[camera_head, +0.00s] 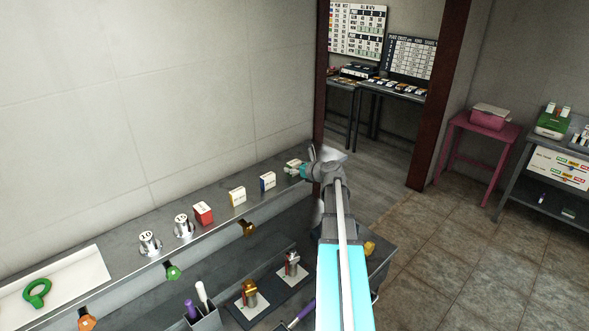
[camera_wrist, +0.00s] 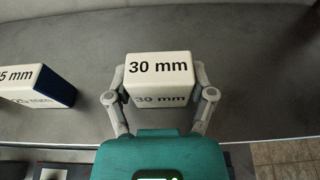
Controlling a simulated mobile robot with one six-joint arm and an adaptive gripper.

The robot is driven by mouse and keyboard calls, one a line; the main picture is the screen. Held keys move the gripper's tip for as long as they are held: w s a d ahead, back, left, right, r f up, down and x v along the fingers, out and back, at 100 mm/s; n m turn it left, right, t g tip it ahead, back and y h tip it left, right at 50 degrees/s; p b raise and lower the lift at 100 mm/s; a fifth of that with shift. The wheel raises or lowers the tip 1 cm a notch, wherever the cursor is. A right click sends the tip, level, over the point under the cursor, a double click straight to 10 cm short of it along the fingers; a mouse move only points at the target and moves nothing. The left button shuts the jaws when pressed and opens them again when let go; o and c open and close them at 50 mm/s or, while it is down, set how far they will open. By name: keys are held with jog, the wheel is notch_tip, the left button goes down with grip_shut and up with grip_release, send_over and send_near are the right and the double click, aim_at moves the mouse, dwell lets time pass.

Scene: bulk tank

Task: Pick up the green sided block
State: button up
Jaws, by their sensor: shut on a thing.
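A white block marked "30 mm" (camera_wrist: 160,68) is between the two fingers of my gripper (camera_wrist: 159,78) in the wrist view, with a finger against each side. My gripper is shut on it. In the head view, the block (camera_head: 291,166) shows a little green at the far right end of the shelf, partly hidden by my gripper (camera_head: 302,168). Its green side does not show in the wrist view. I cannot tell whether it is clear of the shelf.
A blue-sided block (camera_head: 268,181) stands left of the held block, then a yellow-sided block (camera_head: 237,197), a red block (camera_head: 203,213) and metal weights (camera_head: 182,226). The grey shelf (camera_wrist: 255,90) is bare to the right. A wall runs behind it.

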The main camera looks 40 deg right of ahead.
jog(key=shift+r, duration=0.1)
jog(key=shift+r+p, duration=0.95)
jog(key=shift+p, duration=0.1)
jog(key=s+r+p, duration=0.3)
jog(key=s, duration=0.1)
jog(key=s+a+r+p, duration=0.1)
jog(key=s+r+p, duration=0.3)
jog(key=s, duration=0.1)
jog(key=s+r+p, duration=0.4)
jog(key=s, duration=0.1)
jog(key=shift+a, duration=0.15)
jog(key=shift+f, duration=0.1)
notch_tip(320, 180, down, 16)
jog(key=b, duration=1.5)
jog(key=shift+r+b, duration=0.25)
jog(key=shift+b, duration=0.1)
